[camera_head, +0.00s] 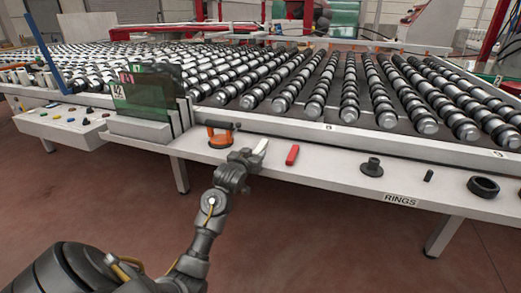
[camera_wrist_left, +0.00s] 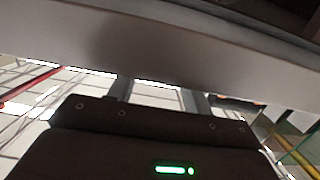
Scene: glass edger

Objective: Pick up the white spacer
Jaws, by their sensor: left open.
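The white spacer (camera_head: 261,146) is a small, pale bar on the grey ledge, left of a red bar. My left gripper (camera_head: 247,156) is at the ledge, right beside the near end of the spacer, and partly covers it. In the left wrist view the two fingers of my left gripper (camera_wrist_left: 161,97) are apart, with a bright gap between them. I cannot make out the spacer for sure in that view. I cannot tell whether the fingers touch it. My right gripper is not in view.
A red bar (camera_head: 292,155) lies close to the right. An orange-handled tool (camera_head: 220,135) stands close to the left, by green glass panes (camera_head: 146,97). A black flanged part (camera_head: 372,167) and a black ring (camera_head: 483,186) lie further right. Rollers (camera_head: 315,100) run behind the ledge.

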